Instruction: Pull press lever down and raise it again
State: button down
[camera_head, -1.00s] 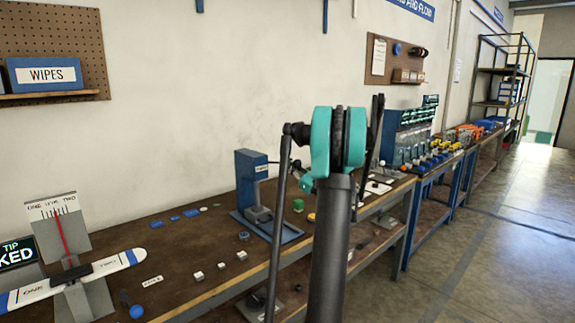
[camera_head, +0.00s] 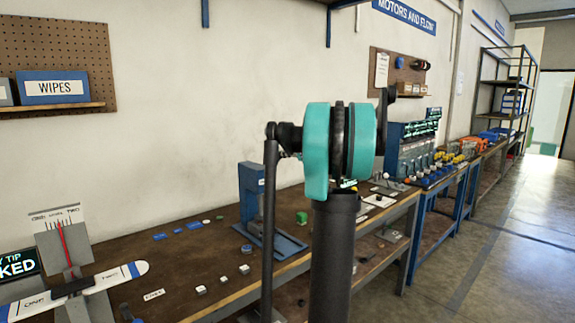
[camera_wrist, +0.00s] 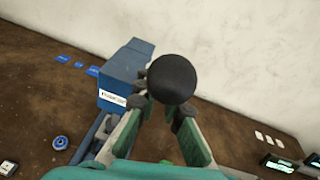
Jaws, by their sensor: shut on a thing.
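The blue press (camera_head: 250,190) stands on the workbench in the head view, partly covered by my arm. In the wrist view its blue body (camera_wrist: 122,72) with a white label is left of the middle. The lever's round black knob (camera_wrist: 172,78) is at the centre of the wrist view. My gripper (camera_wrist: 162,110) is shut on the knob, with a dark fingertip on each side of its lower part. The lever's rod is hidden from me. In the head view my arm hides the gripper and knob.
The brown workbench (camera_head: 150,255) carries small parts, a blue disc (camera_wrist: 60,142) and a propeller balance (camera_head: 85,288) at the left. The wall stands close behind the press. More benches with devices run right, beside open floor (camera_head: 480,260).

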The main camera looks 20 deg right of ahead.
jog(key=w+r+g, duration=0.1)
jog(key=w+a+r+g, duration=0.1)
jog(key=shift+w+r+h, duration=0.1)
jog(key=shift+w+h, duration=0.25)
jog(key=shift+h, duration=0.05)
jog(key=shift+w+a+r+g+h, duration=0.25)
jog(key=shift+w+r+g, duration=0.05)
jog(key=shift+w+g, duration=0.35)
jog(key=shift+w+a+r+g+h, duration=0.2)
jog(key=shift+w+r+g+h, duration=0.1)
jog(key=shift+w+g, duration=0.3)
jog(key=c, duration=1.6)
grip_release()
jog(key=shift+w, duration=0.1)
jog(key=v, duration=1.2)
jog(key=shift+f, duration=0.1)
